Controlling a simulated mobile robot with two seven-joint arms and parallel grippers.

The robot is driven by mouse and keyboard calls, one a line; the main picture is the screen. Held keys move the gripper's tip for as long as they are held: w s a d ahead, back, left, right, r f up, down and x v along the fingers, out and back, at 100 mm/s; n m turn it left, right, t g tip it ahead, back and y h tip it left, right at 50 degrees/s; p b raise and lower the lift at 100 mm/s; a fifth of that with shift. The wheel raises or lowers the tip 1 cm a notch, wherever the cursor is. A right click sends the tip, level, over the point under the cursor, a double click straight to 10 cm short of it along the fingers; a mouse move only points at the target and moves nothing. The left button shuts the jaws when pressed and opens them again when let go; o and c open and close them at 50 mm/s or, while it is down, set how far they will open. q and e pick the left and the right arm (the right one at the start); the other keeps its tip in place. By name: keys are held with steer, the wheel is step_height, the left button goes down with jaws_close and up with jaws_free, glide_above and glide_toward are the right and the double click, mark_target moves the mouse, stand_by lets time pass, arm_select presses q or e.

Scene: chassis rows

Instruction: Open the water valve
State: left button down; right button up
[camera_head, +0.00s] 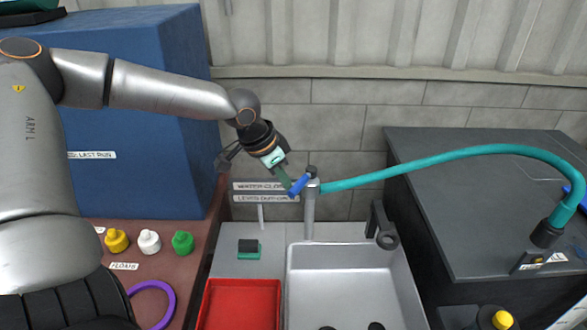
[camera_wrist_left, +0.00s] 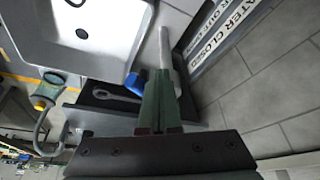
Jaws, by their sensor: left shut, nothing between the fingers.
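The water valve has a blue handle (camera_head: 299,186) at the top of a grey metal post (camera_head: 309,215) behind the sink. A teal hose (camera_head: 420,162) runs from the post's top to the right. My left gripper (camera_head: 286,179) has green fingers and is shut and empty, with its tips at the blue handle's left side. In the left wrist view the shut fingers (camera_wrist_left: 158,95) lie beside the blue handle (camera_wrist_left: 133,83); I cannot tell whether they touch it. My right gripper is not in view.
A white sink (camera_head: 350,257) lies in front of the post, with a red tray (camera_head: 240,300) to its left. A dark hook-like fitting (camera_head: 381,225) stands right of the post. A blue cabinet (camera_head: 150,140) and a dark grey cabinet (camera_head: 470,225) flank the area.

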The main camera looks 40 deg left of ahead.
arm_select(q)
step_height(320, 180, up, 7)
steer(key=p, duration=0.5)
stand_by(1.1)
